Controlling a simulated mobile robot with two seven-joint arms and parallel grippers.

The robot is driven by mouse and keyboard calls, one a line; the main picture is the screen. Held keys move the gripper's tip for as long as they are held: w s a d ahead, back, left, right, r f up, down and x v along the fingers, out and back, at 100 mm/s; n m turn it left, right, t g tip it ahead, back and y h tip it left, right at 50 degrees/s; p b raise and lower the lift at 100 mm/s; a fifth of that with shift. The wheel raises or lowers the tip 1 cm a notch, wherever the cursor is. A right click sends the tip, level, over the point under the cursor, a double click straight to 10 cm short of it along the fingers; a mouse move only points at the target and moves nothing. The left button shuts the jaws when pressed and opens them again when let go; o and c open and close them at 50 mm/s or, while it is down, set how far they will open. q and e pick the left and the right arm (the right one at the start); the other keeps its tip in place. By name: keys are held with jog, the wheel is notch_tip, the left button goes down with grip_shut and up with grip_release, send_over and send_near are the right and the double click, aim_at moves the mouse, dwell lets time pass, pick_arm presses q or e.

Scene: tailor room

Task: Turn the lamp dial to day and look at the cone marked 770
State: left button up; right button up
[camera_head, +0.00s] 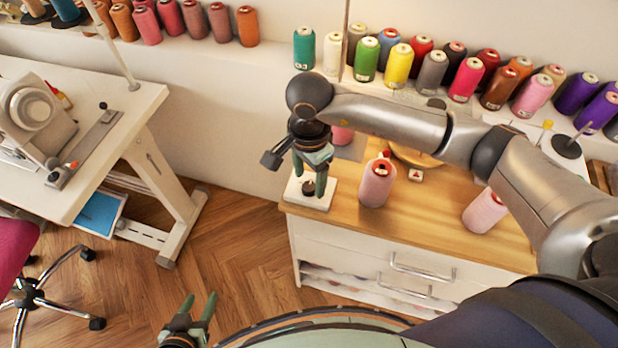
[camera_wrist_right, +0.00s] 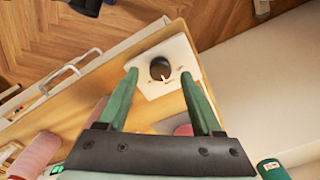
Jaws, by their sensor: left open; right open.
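The lamp dial is a black knob (camera_wrist_right: 160,68) on a white plate (camera_wrist_right: 182,52); the plate also shows at the cabinet's left corner in the head view (camera_head: 293,191). My right gripper (camera_head: 315,186) is open, pointing down over the dial. In the right wrist view its green fingertips lie on either side of the knob, and contact cannot be told. The dial's small markings are unreadable. Pink cones stand on the cabinet top, one (camera_head: 377,184) right of the dial and another (camera_head: 484,211) farther right. No 770 mark is legible. My left gripper (camera_head: 201,312) is open and empty, low over the floor.
The wooden cabinet top (camera_head: 440,216) has drawers below. A small white block with a red triangle (camera_head: 415,175) lies behind the nearer cone. Several coloured thread cones line the back ledge. A white sewing table (camera_head: 130,110) stands left, with open floor between.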

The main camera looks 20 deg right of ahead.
jog(key=shift+f, duration=0.85)
jog(key=shift+c, duration=0.4)
grip_shut()
